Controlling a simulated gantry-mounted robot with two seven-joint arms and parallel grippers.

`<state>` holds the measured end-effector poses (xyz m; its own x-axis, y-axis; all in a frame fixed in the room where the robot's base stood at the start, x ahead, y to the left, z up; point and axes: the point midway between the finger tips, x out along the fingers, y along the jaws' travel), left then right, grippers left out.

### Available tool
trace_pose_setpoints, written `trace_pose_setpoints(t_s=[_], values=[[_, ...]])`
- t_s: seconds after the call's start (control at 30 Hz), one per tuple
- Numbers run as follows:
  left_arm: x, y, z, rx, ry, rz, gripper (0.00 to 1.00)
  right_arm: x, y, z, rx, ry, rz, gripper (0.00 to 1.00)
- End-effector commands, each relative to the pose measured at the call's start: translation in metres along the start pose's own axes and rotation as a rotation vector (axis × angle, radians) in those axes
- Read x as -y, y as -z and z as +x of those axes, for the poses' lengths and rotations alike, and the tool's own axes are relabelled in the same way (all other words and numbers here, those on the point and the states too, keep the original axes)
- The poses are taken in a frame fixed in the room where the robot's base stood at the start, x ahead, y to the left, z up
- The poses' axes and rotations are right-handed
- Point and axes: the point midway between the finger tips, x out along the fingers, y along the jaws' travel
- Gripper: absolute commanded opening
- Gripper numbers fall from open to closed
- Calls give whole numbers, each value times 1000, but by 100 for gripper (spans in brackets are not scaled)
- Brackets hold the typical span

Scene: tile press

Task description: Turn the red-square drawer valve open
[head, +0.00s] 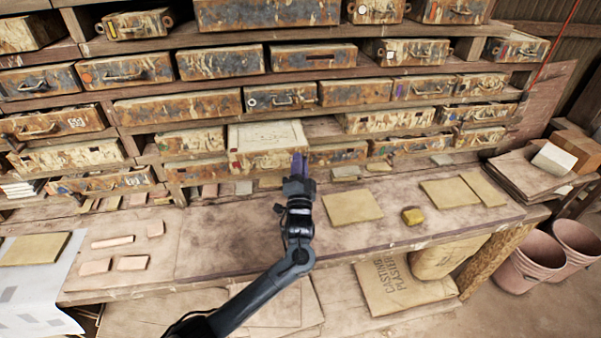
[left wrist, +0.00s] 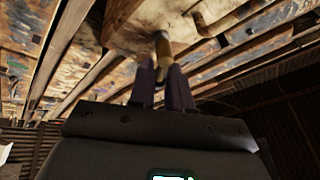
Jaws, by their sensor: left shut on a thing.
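One drawer (head: 266,136) in the lower rows sticks out from the shelf, its pale top showing. My left gripper (head: 299,164) is at its right front corner, with purple fingers pointing up and away. In the left wrist view, the fingers (left wrist: 162,84) are shut on a small tan and dark rod-like piece (left wrist: 162,48). That piece meets the underside or front of a worn wooden drawer (left wrist: 145,22). My right gripper is not in view.
Rows of rusty drawers fill the shelves (head: 98,45) around and above. Pink buckets (head: 530,262) stand on the floor at right. Bare bench lies left of my arm.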

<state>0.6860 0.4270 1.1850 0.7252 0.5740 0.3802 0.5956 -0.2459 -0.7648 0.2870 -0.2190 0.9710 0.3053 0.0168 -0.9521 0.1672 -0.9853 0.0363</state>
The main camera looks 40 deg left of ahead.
Motion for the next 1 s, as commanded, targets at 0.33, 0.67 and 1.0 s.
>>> trace_pose_setpoints(t_s=[0.33,0.67,1.0], values=[[2,-3,-1,68,124,-302,0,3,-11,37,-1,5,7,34],[9,-4,0,124,237,-572,0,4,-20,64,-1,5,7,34],[14,-6,1,165,315,-759,0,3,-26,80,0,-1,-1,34]])
